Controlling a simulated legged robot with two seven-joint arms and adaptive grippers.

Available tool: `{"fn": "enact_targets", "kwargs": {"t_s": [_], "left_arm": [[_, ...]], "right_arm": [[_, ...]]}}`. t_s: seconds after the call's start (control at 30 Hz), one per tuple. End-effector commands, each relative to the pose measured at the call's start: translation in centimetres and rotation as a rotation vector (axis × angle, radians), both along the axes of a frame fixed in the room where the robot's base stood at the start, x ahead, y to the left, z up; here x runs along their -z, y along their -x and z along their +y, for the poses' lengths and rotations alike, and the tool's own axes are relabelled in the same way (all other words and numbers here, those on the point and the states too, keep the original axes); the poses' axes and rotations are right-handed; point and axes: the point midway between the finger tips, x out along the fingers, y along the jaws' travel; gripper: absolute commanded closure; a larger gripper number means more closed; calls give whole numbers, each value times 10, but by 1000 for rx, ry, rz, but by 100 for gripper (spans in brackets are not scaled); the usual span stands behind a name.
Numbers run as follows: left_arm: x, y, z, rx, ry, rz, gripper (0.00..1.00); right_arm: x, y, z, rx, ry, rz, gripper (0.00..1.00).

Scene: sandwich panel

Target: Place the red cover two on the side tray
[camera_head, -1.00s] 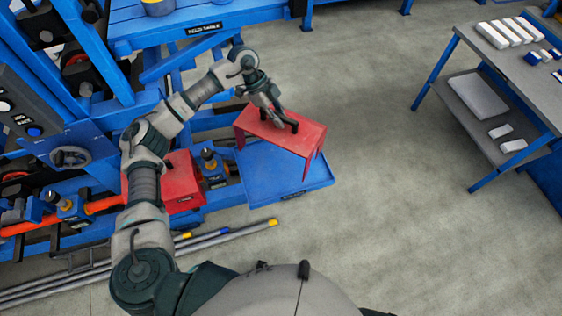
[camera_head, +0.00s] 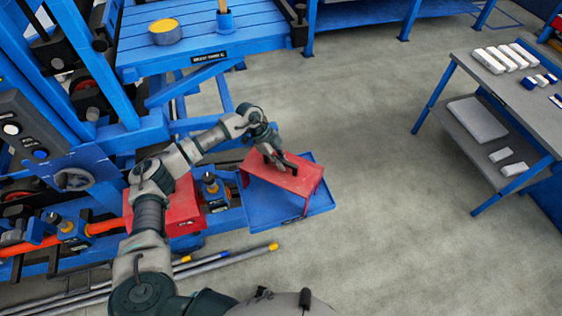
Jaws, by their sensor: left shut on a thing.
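A red cover (camera_head: 297,182) with bent-down sides and a black handle on top is over the blue side tray (camera_head: 262,217). My left gripper (camera_head: 272,160) is shut on the cover's handle from above. The cover looks roughly level and hides much of the tray; I cannot tell whether it touches the tray floor. A second red cover (camera_head: 183,212) sits on the blue machine frame to the left of the tray, partly behind my left arm. My right gripper is not in view.
A blue workbench (camera_head: 180,40) with a yellow tin stands behind. Grey poles (camera_head: 225,256) lie on the floor in front of the tray. A grey table (camera_head: 500,80) with white blocks stands at the right. The floor between is clear.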

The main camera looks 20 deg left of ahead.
Motion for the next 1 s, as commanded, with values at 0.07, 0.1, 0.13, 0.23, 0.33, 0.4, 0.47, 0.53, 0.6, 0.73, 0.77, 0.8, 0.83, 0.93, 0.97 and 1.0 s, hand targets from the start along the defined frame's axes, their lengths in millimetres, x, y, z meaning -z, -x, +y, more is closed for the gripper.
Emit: {"fn": "enact_targets", "kwargs": {"t_s": [0.07,0.1,0.13,0.23,0.33,0.4,0.47,0.53,0.6,0.73,0.77,0.8,0.83,0.93,0.97,1.0], "left_arm": [[1,0,1,-1,-5,2,73],[1,0,1,-1,-5,2,63],[1,0,0,-1,-5,2,60],[1,0,0,-1,-4,2,60],[1,0,1,0,-3,2,60],[1,0,1,0,-3,2,60],[-2,-1,3,-1,-3,1,60],[-8,-2,7,-2,-3,0,60],[-18,-3,12,-3,-4,-1,60],[-43,-6,27,-4,-3,-3,60],[-49,-6,30,-3,-5,-3,60],[-57,-6,34,-2,-2,-3,60],[-63,-7,38,-2,-3,-2,60],[-80,-8,47,-2,-3,-2,60],[-84,-9,50,-3,-3,-1,60],[-89,-9,52,-2,-3,0,60]], "right_arm": [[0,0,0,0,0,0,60],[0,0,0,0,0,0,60],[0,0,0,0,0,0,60],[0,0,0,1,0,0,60],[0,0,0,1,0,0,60],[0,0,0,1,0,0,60],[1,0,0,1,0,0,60],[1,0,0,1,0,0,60],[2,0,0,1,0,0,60],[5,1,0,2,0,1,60],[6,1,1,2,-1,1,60],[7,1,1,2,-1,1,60],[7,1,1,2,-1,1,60],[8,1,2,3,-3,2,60],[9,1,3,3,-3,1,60],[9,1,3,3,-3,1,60]]}}
